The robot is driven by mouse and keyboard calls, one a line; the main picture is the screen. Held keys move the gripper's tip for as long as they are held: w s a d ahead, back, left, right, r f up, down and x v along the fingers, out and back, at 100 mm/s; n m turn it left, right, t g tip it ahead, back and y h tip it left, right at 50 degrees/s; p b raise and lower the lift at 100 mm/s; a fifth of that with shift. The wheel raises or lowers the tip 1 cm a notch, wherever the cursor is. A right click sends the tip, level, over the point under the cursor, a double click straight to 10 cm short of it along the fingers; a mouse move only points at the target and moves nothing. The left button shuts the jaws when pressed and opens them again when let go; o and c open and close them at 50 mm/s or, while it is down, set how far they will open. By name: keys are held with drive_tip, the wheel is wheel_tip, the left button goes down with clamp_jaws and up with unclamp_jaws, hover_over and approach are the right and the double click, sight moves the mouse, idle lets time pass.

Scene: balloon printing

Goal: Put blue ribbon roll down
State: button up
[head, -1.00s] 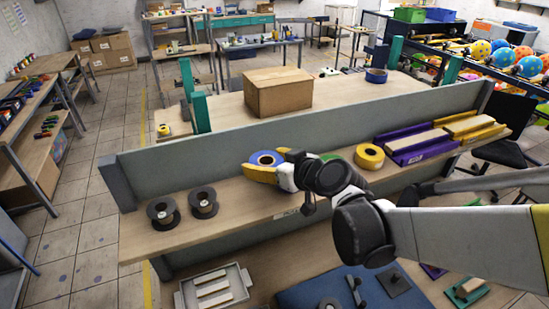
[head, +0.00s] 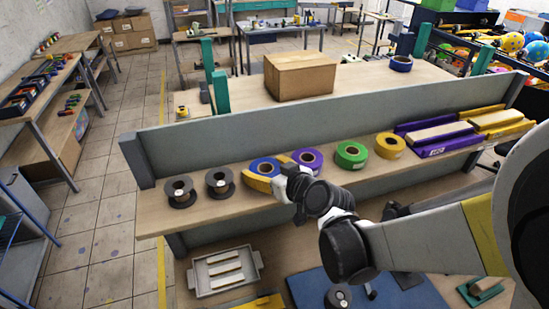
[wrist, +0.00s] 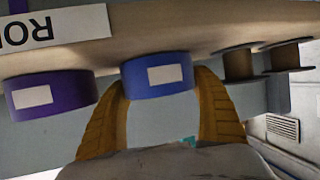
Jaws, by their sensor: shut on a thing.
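The blue ribbon roll (head: 264,167) sits between the yellow fingers of my gripper (head: 262,178), at the shelf between the black spools and the purple roll. In the wrist view the blue roll (wrist: 157,77) shows a white label, with one finger on each side of it. My gripper (wrist: 163,105) is shut on it. The roll lies flat and looks level with its neighbours. It appears to be at the shelf surface, but any small gap under it cannot be told.
Two black spools (head: 180,191) stand left of the blue roll. A purple roll (head: 307,160), a green roll (head: 351,155) and a yellow roll (head: 390,145) stand to its right. The grey back panel (head: 330,120) rises behind the shelf (head: 190,217). A tray (head: 225,271) lies below.

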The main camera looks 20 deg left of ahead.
drive_tip(key=o, duration=1)
drive_tip(key=shift+f, duration=0.1)
drive_tip(key=shift+c, duration=0.2)
drive_tip(key=shift+s+d+r+p, duration=0.1)
drive_tip(key=shift+d+r+p, duration=0.05)
drive_tip(key=shift+r+p, duration=0.15)
drive_tip(key=v, duration=1.2)
drive_tip(key=s+d+m+h, duration=0.2)
drive_tip(key=d+m+h, duration=0.1)
drive_tip(key=d, duration=0.8)
drive_tip(key=s+d+m+h, duration=0.3)
drive_tip(key=d+m+h, duration=0.1)
drive_tip(key=d, duration=0.7)
drive_tip(key=s+d+m+h, duration=0.3)
drive_tip(key=d+m+h, duration=0.1)
drive_tip(key=d, duration=0.7)
drive_tip(key=shift+s+d+g, duration=0.25)
drive_tip(key=shift+d+g, duration=0.05)
drive_tip(key=shift+d, duration=0.1)
